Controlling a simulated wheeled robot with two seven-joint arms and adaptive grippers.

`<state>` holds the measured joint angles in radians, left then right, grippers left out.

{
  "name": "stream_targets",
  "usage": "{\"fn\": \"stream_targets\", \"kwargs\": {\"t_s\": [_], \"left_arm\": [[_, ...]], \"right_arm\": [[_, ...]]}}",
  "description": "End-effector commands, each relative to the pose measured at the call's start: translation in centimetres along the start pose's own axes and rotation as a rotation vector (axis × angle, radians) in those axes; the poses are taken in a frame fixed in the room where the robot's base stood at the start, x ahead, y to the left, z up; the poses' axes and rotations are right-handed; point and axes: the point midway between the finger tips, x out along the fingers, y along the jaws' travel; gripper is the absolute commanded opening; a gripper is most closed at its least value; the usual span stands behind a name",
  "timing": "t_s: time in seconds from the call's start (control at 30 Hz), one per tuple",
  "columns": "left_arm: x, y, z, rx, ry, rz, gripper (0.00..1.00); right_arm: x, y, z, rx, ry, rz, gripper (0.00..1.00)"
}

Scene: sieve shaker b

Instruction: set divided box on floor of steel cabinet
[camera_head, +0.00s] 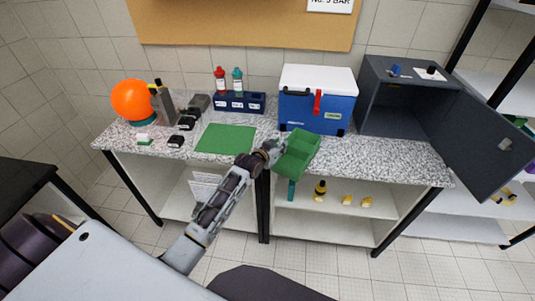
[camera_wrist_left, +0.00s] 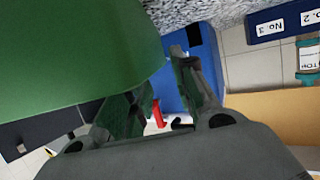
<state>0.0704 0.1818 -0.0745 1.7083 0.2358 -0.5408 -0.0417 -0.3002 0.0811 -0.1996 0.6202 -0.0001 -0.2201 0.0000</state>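The green divided box (camera_head: 300,152) is tilted in the air at the front edge of the worktop, in front of the blue cooler. My left gripper (camera_head: 272,151) is at its left side and appears shut on it. In the left wrist view the box (camera_wrist_left: 70,50) fills the upper left, beside the fingers (camera_wrist_left: 165,100); the exact contact is hidden. The dark grey steel cabinet (camera_head: 368,95) stands on the worktop at the right, to the right of the box and apart from it. Its door (camera_head: 488,145) is wide open toward the front right. My right gripper is not in view.
A green mat (camera_head: 226,138), a blue bottle rack (camera_head: 239,103) and an orange ball (camera_head: 131,99) are further left. Speckled worktop (camera_head: 370,153) is clear before the cabinet.

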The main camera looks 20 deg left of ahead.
Motion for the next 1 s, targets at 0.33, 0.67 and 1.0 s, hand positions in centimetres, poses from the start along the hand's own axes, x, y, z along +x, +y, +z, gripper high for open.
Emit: {"fn": "stream_targets", "kwargs": {"t_s": [0.33, 0.67, 1.0], "left_arm": [[-3.2, 0.0, 0.1, 0.000, 0.000, 0.000, 0.27], [-6.4, 0.0, 0.1, 0.001, 0.001, 0.000, 0.27], [-9.4, 0.0, 0.1, -0.001, 0.000, 0.000, 0.27]], "right_arm": [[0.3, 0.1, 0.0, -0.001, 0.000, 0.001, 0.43], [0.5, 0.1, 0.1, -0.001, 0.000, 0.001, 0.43], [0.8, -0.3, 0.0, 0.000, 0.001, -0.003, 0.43]]}}
